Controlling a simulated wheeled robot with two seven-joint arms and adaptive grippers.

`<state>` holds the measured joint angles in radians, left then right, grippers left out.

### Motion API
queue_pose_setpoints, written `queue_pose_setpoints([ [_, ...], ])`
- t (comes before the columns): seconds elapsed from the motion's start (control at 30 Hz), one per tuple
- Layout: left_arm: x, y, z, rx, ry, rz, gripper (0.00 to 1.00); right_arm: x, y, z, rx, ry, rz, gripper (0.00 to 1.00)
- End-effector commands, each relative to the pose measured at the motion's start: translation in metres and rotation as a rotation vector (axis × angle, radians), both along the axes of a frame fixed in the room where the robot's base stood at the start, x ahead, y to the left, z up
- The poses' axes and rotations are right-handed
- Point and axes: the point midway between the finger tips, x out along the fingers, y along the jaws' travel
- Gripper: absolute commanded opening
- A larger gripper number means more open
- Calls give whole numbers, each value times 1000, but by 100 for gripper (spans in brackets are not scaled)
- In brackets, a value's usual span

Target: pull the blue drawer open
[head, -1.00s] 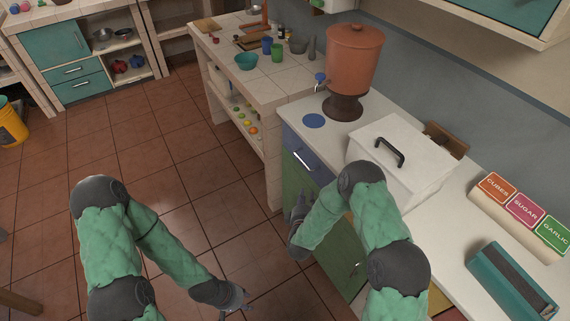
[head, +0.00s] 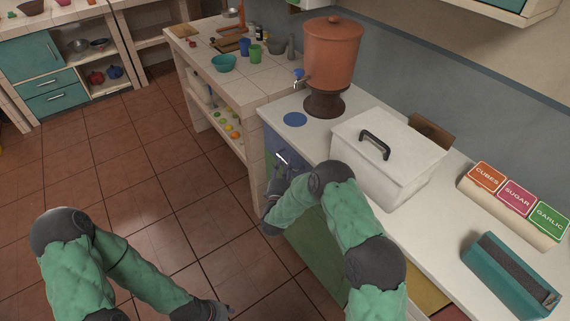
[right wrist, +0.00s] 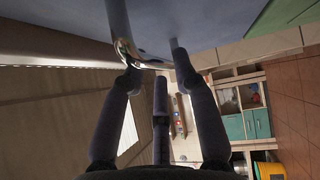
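The blue drawer (head: 270,143) is at the top of the cabinet's left end, under the white counter. It looks shut. Its metal handle (head: 283,159) shows just beyond my right gripper (head: 277,177). In the right wrist view the blue drawer front (right wrist: 215,18) fills the top, and the shiny handle (right wrist: 124,48) is at the fingertips. My right gripper's fingers (right wrist: 155,65) are spread apart there, not closed on the handle; whether they touch it I cannot tell. My left gripper (head: 224,312) is low over the floor at the bottom edge, partly cut off, away from the drawer.
An orange dispenser (head: 332,55) and a white lidded box (head: 385,165) stand on the counter above the drawer. A green door (head: 318,240) is below it. A tiled shelf unit (head: 240,85) adjoins the cabinet. The tiled floor (head: 120,180) to the left is clear.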

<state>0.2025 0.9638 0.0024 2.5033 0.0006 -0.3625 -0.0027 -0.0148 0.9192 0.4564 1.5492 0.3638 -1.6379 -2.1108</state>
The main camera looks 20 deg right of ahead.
Motion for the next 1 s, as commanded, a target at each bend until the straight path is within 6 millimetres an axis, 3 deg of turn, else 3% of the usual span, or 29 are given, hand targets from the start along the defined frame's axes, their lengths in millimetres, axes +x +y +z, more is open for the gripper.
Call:
queue_pose_setpoints([
  [0.2, 0, 0, -7, 0, 0, 0, 36, 18, -8, 2, 1, 0, 0, 30],
  [0.53, 0, 0, -7, 0, 0, 0, 36, 21, -9, 3, 1, 1, 1, 30],
  [0.57, 0, 0, -7, 0, 0, 0, 36, 21, -9, 3, 1, 1, 1, 27],
  [0.67, 0, 0, -7, 0, 0, 0, 36, 21, -9, 3, 1, 1, 1, 0],
  [1.0, 0, 0, -6, 0, 0, 0, 36, 19, -5, 3, 1, 2, 2, 0],
])
